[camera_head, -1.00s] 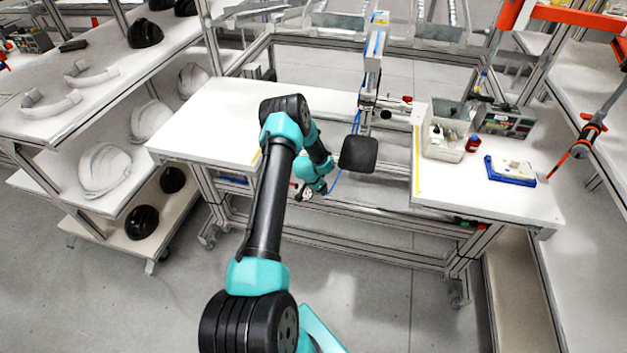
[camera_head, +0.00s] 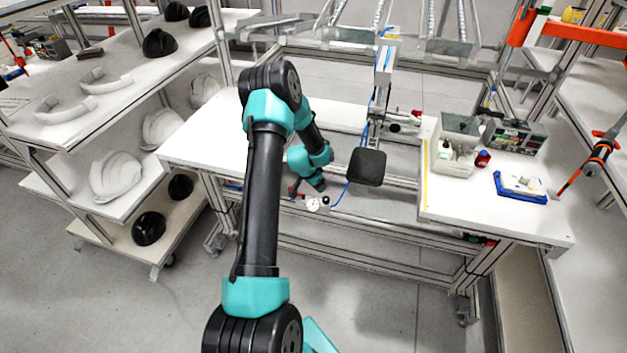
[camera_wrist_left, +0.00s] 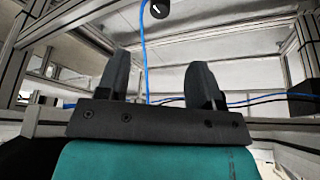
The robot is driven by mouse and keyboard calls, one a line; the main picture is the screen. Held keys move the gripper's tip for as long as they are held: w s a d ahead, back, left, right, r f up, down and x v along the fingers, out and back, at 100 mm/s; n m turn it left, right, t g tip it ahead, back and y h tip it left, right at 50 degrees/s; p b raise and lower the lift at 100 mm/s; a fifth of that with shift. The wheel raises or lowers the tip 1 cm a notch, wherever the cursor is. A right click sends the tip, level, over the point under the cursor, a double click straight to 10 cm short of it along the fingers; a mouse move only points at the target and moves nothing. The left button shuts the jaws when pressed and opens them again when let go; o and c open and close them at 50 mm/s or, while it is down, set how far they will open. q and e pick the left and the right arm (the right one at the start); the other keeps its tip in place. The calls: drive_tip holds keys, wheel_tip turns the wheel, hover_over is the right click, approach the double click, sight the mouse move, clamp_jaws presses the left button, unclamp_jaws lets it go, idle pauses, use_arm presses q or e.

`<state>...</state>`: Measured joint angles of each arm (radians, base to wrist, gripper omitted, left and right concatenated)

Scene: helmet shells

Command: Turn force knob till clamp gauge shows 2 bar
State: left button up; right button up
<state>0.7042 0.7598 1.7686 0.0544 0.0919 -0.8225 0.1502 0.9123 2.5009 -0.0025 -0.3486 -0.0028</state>
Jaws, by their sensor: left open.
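A round white-faced gauge (camera_head: 313,204) sits under the front edge of the workbench in the head view. Its reading is too small to tell. A small black knob (camera_head: 325,201) is just right of it, with a blue hose beside it. A black knob with a white mark (camera_wrist_left: 158,8) shows at the top edge of the left wrist view, above a blue hose. My left gripper (camera_wrist_left: 159,78) is open and empty, its fingers apart from the knob. In the head view the left gripper (camera_head: 317,183) is just above the gauge, partly hidden by its own wrist. My right gripper is not in view.
A black square pad (camera_head: 367,167) hangs on the press just right of my left wrist. The white bench top (camera_head: 215,140) is clear on the left. A grey bin (camera_head: 455,150) and a blue tray (camera_head: 521,188) stand on the right. Helmet shelves are at left.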

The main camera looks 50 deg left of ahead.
use_arm(q)
drive_tip(key=shift+v, duration=1.4)
drive_tip(key=m+g+h, duration=0.2)
drive_tip(key=m+h, duration=0.2)
drive_tip(key=m, duration=0.7)
approach(326, 198)
drive_tip(key=v, duration=0.2)
drive_tip(key=shift+s+d+r, duration=0.15)
drive_tip(key=shift+s+r, duration=0.15)
drive_tip(key=shift+r, duration=0.1)
drive_tip(key=shift+f, duration=0.1)
drive_tip(key=x, duration=1.1)
drive_tip(key=shift+w+f, duration=0.3)
drive_tip(key=shift+f, duration=0.1)
